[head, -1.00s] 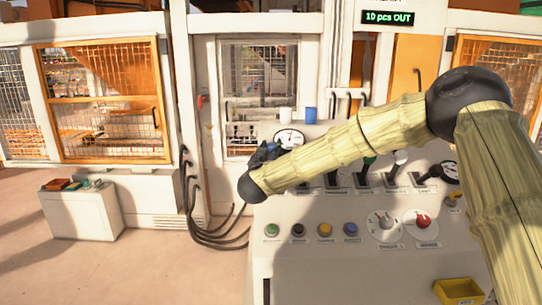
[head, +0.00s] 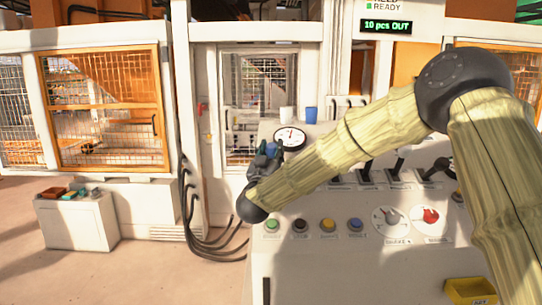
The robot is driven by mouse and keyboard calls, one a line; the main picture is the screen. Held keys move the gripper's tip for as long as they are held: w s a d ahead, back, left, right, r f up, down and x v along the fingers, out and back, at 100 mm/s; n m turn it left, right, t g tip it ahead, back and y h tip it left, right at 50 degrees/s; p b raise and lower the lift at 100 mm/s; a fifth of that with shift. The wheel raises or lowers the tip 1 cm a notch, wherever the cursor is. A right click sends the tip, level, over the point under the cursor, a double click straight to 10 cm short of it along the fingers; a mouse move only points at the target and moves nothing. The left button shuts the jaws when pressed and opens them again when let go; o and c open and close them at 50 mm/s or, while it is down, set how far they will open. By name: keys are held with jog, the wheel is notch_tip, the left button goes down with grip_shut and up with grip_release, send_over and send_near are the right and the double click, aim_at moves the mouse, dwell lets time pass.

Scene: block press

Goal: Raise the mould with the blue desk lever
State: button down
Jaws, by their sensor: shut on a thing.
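My gripper (head: 265,156) is at the left end of the control desk (head: 310,265), just below and left of a white gauge. Its dark fingers are shut around a small blue knob (head: 271,149), which I take to be the blue desk lever's. The lever's shaft is hidden by my gripper and wrist. Behind the desk, a meshed window (head: 258,80) looks into the press. I cannot make out the mould clearly there.
Other levers (head: 398,163) stand on the desk's right, partly behind my arm. Coloured buttons (head: 328,226) and two dials (head: 430,216) are below.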

jog(key=c, duration=1)
grip_release()
jog(key=shift+o, duration=0.2)
jog(key=v, duration=1.2)
